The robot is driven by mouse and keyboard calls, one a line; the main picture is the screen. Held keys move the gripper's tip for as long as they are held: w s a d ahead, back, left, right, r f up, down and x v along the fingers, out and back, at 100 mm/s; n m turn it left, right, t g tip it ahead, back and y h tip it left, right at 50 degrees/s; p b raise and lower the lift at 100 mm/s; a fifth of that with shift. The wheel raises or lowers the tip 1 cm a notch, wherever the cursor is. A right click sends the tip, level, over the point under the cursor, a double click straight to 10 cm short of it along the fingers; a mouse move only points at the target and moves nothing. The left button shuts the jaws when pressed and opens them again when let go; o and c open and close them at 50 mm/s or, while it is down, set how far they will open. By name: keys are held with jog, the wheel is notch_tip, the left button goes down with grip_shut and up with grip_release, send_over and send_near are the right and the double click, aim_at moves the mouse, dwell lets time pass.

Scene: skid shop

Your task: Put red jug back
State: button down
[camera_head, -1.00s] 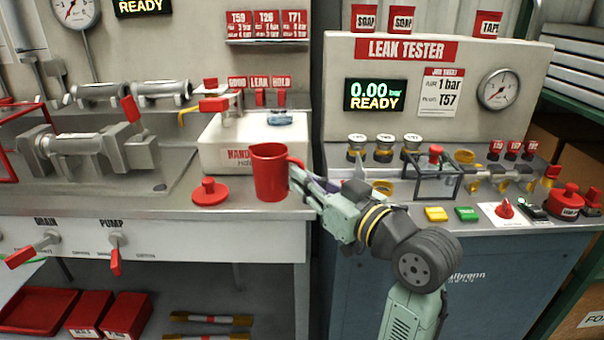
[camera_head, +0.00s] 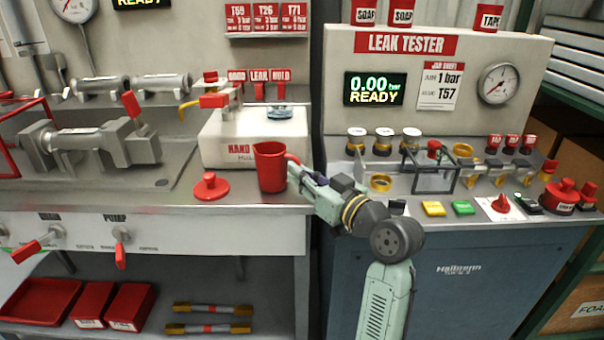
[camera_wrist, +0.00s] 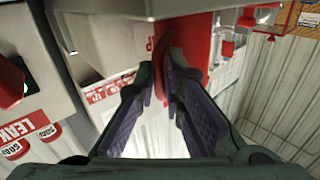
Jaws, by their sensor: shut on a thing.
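The red jug (camera_head: 271,168) is upright at the front right of the left bench, beside the white box labelled HAND. I cannot tell whether its base touches the bench top. My gripper (camera_head: 297,168) comes from the right and is shut on the jug's handle side. In the wrist view my two dark fingers (camera_wrist: 165,95) close around a red strip of the jug (camera_wrist: 180,50). The fingertips are partly hidden in the head view.
A red lid with a knob (camera_head: 211,187) lies left of the jug. The white box (camera_head: 255,138) stands behind it. The leak tester (camera_head: 440,80) and its bench with a small framed box (camera_head: 432,172) stand to the right. A gap separates the benches.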

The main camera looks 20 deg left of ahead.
jog(key=shift+f, duration=0.1)
jog(key=c, duration=2.2)
grip_release()
jog(key=shift+f, duration=0.1)
jog(key=o, duration=0.5)
jog(key=shift+r, duration=0.35)
jog(key=b+v, duration=0.3)
jog(key=v, duration=0.9)
jog(key=shift+f, duration=0.2)
